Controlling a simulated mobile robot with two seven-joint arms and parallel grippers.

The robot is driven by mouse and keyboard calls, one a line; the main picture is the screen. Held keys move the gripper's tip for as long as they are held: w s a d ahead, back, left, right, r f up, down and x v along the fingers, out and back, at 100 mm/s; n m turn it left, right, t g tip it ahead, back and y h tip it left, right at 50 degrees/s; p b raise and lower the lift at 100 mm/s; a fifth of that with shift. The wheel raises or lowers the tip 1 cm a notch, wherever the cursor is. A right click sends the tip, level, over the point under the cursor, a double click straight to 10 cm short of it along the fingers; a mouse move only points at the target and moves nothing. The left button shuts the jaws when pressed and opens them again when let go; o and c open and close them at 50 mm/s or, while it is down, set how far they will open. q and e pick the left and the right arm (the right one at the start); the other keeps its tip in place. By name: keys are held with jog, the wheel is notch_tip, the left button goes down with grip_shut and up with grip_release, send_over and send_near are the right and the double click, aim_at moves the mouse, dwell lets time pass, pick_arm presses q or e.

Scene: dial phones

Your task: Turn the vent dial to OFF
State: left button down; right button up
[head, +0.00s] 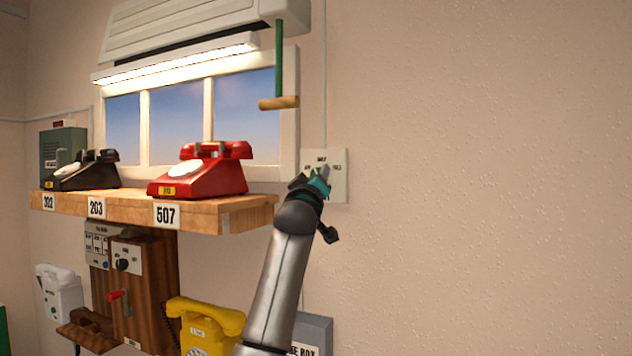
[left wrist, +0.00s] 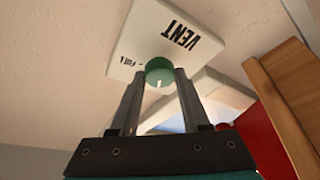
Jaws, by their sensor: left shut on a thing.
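The white vent plate (head: 341,184) is on the wall right of the window in the head view. In the left wrist view the plate (left wrist: 146,30) shows the word VENT and a "Full" label, both turned over. The green vent dial (left wrist: 159,64) sits on it, with a white pointer mark facing the bottom of that view. My left gripper (left wrist: 160,76) has one finger on each side of the dial and is shut on it. In the head view my left gripper (head: 322,180) covers the dial and part of the plate. The OFF label cannot be made out. My right gripper is not in view.
A wooden shelf (head: 250,216) with a red phone (head: 213,178) and a black phone (head: 88,172) is left of my arm. A yellow phone (head: 205,318) is below. The wall to the right is bare.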

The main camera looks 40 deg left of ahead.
pick_arm(q)
jog(key=shift+d+r+n+g+y+p, duration=0.15)
jog(key=shift+n+g+p, duration=0.5)
jog(key=shift+n, duration=0.8)
jog(key=shift+a+n+g+y+p, duration=0.15)
jog(key=shift+n+g+p, duration=0.5)
jog(key=shift+n, duration=0.75)
jog(key=shift+d+r+n+g+y+p, duration=0.15)
jog(key=shift+n+g+p, duration=0.5)
jog(key=shift+n, duration=0.8)
jog(key=shift+f, duration=0.15)
jog(key=shift+c, duration=1.9)
grip_release()
